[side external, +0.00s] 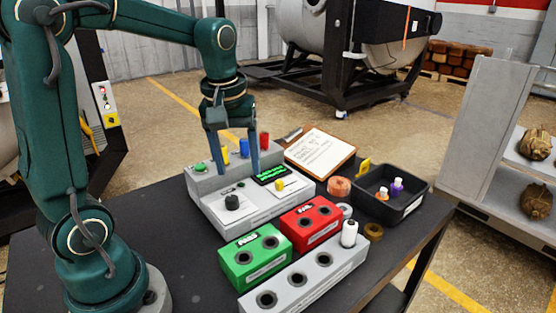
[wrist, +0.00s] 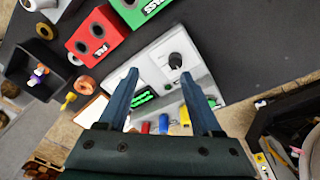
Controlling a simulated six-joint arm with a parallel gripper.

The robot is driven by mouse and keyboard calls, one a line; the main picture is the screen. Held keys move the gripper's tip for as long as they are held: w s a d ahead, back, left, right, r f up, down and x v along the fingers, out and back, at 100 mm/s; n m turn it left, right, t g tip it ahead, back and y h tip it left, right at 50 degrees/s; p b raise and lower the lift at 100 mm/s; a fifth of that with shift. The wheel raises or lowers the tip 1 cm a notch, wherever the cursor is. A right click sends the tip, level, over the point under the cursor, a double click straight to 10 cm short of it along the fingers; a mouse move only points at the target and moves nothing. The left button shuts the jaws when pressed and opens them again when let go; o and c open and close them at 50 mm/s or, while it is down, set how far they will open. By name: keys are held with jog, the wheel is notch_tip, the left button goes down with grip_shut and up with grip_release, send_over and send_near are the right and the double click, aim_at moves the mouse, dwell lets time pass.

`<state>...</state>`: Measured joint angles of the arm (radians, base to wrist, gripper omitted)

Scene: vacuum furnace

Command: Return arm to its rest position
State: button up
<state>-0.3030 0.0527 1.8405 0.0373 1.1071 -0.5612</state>
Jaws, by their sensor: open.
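My gripper (side external: 235,168) is open and empty, with its two blue fingers pointing down over the grey test device (side external: 208,188). In the wrist view the fingers (wrist: 158,88) are spread apart with nothing between them, and the device (wrist: 160,52) lies beyond them. The device has a green-lit display (side external: 270,174), a black knob (side external: 232,202) and a green button. Yellow, blue (side external: 244,146) and red (side external: 264,140) pieces stand along its back. I cannot tell whether the fingertips touch the device.
A green block (side external: 254,256), a red block (side external: 311,222) and a grey rack (side external: 300,283) with a white cylinder (side external: 349,234) stand in front. A black tray (side external: 408,206) holds small purple-and-orange items. A clipboard (side external: 320,150) lies behind. The dark table (side external: 190,280) is bare at front left.

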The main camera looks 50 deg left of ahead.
jog(key=s+d+m+t, duration=0.4)
jog(key=s+d+m, duration=0.4)
jog(key=s+m, duration=0.1)
jog(key=shift+s+d+r+m+h, duration=0.3)
jog(key=shift+r+m+h, duration=0.1)
jog(key=shift+r, duration=0.05)
